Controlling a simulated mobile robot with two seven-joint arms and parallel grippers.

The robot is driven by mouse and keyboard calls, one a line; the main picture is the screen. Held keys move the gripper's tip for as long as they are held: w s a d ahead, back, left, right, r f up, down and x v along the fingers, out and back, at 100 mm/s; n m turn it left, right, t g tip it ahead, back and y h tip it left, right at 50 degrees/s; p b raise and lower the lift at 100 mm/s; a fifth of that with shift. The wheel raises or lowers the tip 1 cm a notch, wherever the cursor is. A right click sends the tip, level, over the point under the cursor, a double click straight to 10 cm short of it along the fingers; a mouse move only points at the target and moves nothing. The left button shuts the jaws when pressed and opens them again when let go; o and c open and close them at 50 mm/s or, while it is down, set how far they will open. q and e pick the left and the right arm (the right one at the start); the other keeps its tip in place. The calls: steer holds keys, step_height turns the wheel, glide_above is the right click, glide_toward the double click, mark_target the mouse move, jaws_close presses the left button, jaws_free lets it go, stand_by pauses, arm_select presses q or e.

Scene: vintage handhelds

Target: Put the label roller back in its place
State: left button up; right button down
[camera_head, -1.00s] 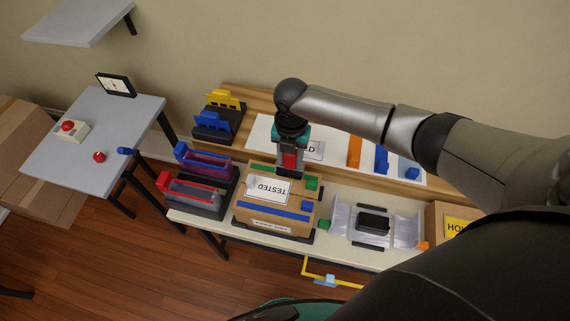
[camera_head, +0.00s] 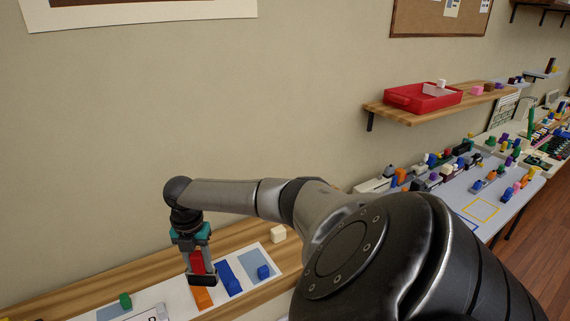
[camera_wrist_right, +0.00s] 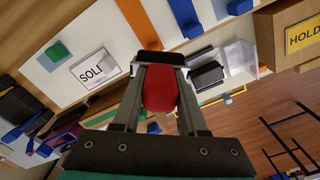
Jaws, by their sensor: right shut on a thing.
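The label roller has a red body (camera_head: 196,262) and a dark end piece (camera_head: 202,281). My right gripper (camera_head: 194,256) is shut on it and holds it upright, over or near the orange strip (camera_head: 202,297) on a white board (camera_head: 178,303) along the wall. In the right wrist view the red body (camera_wrist_right: 160,90) is between the fingers, with the dark end (camera_wrist_right: 161,63) beyond the tips. I cannot tell whether that end touches the board. My left gripper is out of view.
Right of the orange strip are a blue strip (camera_head: 229,278) and a blue block (camera_head: 263,272). A white block (camera_head: 278,234) stands behind the board, a green block (camera_head: 125,300) at left. The wrist view shows a SOLD card (camera_wrist_right: 92,69) and a HOLD box (camera_wrist_right: 266,40).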

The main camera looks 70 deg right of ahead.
steer(key=s+d+r+m+b, duration=0.3)
steer(key=s+d+m+b, duration=0.15)
steer(key=d, duration=0.35)
steer(key=s+d+r+m+b, duration=0.3)
steer(key=s+d+r+b, duration=0.15)
steer(key=d, duration=0.45)
steer(key=s+d+r+m+b, duration=0.35)
steer(key=s+d, duration=0.25)
steer(key=d, duration=0.2)
steer(key=shift+f+b, duration=2.55)
steer(key=shift+f, duration=7.65)
steer(key=shift+f, duration=0.2)
steer(key=shift+c, duration=2.2)
jaws_free()
